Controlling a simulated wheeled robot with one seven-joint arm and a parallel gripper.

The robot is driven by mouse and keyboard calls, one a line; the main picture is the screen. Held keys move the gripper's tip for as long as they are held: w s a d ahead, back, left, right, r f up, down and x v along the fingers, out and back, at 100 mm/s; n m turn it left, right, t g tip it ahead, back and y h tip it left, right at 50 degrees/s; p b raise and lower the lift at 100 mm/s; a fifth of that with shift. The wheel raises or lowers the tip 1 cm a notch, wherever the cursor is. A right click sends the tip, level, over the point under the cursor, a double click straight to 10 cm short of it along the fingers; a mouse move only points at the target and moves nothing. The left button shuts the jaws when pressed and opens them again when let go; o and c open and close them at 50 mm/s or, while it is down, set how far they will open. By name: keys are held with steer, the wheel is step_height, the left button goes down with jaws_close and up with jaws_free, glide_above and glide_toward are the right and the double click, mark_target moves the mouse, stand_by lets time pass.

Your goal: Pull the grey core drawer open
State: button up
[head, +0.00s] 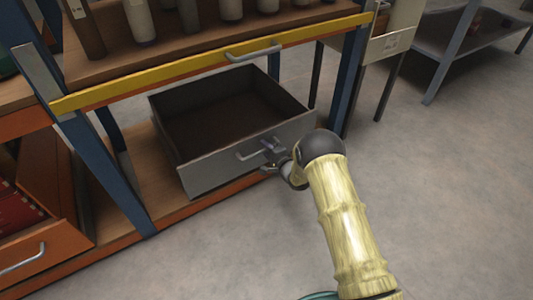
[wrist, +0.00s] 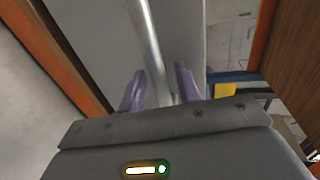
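The grey core drawer (head: 205,176) stands pulled out from the lower part of the rack in the head view, its inside open and empty. Its front (wrist: 95,35) fills the upper middle of the wrist view. The drawer's bar handle (head: 252,151) crosses the front; in the wrist view the handle (wrist: 152,40) runs down between my fingers. My gripper (head: 270,150) is at the right end of the handle. In the wrist view its two purple fingers (wrist: 160,82) stand apart on either side of the bar, with narrow gaps showing. Contact deeper between the fingers is hidden.
Above is a yellow-fronted drawer (head: 205,65) with a handle and several cylinders over it. A blue post (head: 95,150) stands left, and an orange drawer (head: 40,245) is open at lower left. The floor (head: 440,190) to the right is clear.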

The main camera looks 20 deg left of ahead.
jaws_close()
steer(key=shift+d, duration=0.1)
